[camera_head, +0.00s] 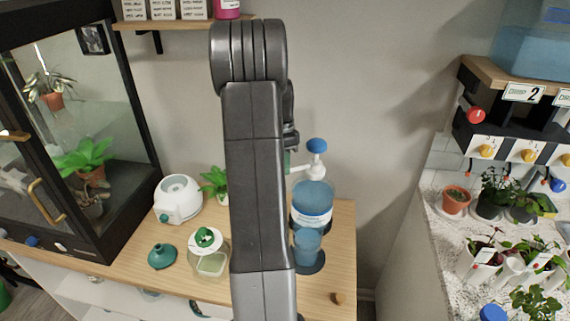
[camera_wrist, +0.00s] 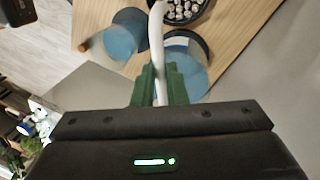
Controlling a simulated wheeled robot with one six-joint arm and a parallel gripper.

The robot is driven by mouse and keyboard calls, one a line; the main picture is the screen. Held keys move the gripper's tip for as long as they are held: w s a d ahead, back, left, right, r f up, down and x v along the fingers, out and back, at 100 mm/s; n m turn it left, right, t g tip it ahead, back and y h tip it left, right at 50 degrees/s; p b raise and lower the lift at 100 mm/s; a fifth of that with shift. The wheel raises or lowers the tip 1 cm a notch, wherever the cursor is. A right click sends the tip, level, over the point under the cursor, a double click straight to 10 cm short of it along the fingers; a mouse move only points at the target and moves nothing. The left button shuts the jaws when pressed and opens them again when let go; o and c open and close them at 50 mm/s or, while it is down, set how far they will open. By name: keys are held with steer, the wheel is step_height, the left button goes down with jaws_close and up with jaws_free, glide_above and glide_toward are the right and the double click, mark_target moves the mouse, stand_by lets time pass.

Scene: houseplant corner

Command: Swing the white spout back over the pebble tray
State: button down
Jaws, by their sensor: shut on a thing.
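The white spout (camera_wrist: 157,45) runs up from between my green fingertips in the wrist view, its upper end close to the left edge of the pebble tray. My gripper (camera_wrist: 160,88) is shut on the spout. In the head view the spout (camera_head: 302,168) shows below a blue knob (camera_head: 317,146), on top of a blue bottle (camera_head: 313,200); my arm hides most of my gripper there. The black round pebble tray (camera_wrist: 207,8), with pale pebbles, is cut off by the top edge of the wrist view and is not visible in the head view.
A blue cup (camera_head: 308,241) stands on a dark disc (camera_head: 312,265) in front of the bottle. A green funnel (camera_head: 162,256), a small jar (camera_head: 211,262) and a white pot-like device (camera_head: 179,200) stand left on the wooden top. A glass cabinet (camera_head: 80,120) is at far left.

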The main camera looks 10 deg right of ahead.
steer(key=shift+w+r, duration=0.1)
steer(key=c, duration=1.5)
jaws_free()
steer(key=shift+o, duration=0.2)
step_height(320, 180, up, 14)
steer(key=w+b, duration=0.1)
steer(key=w, duration=0.1)
steer(key=shift+w+a+f, duration=0.25)
steer(key=shift+w+a, duration=0.05)
steer(key=s+f, duration=0.1)
steer(key=f, duration=0.8)
steer(key=s+f+p, duration=0.1)
steer(key=f, duration=0.3)
steer(key=shift+s+d+f, duration=0.3)
steer(key=shift+s, duration=0.05)
